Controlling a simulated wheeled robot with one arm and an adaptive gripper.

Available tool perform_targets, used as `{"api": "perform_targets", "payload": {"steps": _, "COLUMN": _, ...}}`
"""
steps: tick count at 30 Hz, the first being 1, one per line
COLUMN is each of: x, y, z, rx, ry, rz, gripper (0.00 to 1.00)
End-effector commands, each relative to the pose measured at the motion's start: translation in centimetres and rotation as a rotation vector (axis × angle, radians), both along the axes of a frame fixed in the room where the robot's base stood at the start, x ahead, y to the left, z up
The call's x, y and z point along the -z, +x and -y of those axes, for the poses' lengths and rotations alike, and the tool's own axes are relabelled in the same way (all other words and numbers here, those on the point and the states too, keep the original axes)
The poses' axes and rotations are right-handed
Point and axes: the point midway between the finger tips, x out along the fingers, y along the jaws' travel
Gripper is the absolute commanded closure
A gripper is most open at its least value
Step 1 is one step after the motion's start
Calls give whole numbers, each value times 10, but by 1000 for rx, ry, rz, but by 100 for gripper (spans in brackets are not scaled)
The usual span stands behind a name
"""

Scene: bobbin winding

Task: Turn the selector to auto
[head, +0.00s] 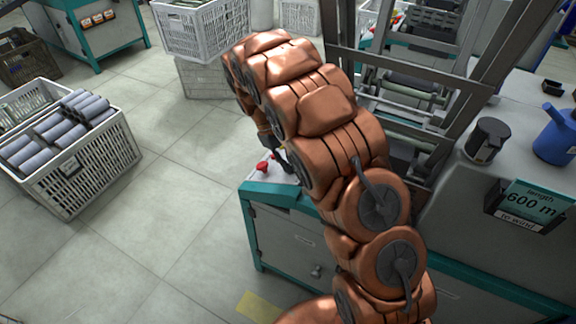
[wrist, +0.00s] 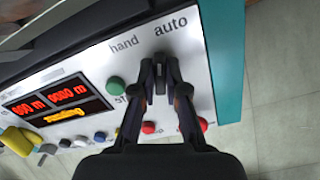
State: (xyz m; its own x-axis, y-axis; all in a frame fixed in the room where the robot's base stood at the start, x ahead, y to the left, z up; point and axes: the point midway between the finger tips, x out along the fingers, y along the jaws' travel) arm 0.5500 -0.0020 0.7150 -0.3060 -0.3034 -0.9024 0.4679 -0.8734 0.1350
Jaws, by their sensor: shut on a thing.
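The selector (wrist: 161,78) is a dark knob on the white control panel (wrist: 192,58), in the upper middle of the wrist view. The words "hand" and "auto" are printed above it, "hand" to the left and "auto" to the right. My gripper (wrist: 160,72) is shut on the selector, with one dark finger on each side. The fingers hide part of the knob, so I cannot tell exactly which word it points to. In the head view my arm hides the selector and most of the gripper.
A green button (wrist: 116,86) is close left of the fingers. Red buttons (wrist: 149,127) sit below, partly behind the gripper. A lit display (wrist: 58,100) is at the left. In the head view, a crate of grey bobbins (head: 75,180) stands on the floor; the floor between is clear.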

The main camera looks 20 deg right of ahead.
Motion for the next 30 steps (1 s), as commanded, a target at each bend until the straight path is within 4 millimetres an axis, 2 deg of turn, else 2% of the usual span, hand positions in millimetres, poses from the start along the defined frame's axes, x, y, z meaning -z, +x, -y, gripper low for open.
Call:
{"api": "perform_targets", "payload": {"steps": 12, "x": 1, "y": 0, "z": -1, "rx": 173, "ry": -55, "rz": 57, "gripper": 100}}
{"api": "perform_targets", "payload": {"steps": 29, "x": 0, "y": 0, "z": -1, "rx": 198, "ry": -64, "rz": 65, "gripper": 100}}
{"api": "perform_targets", "payload": {"steps": 30, "x": 0, "y": 0, "z": -1, "rx": 197, "ry": -64, "rz": 65, "gripper": 84}}
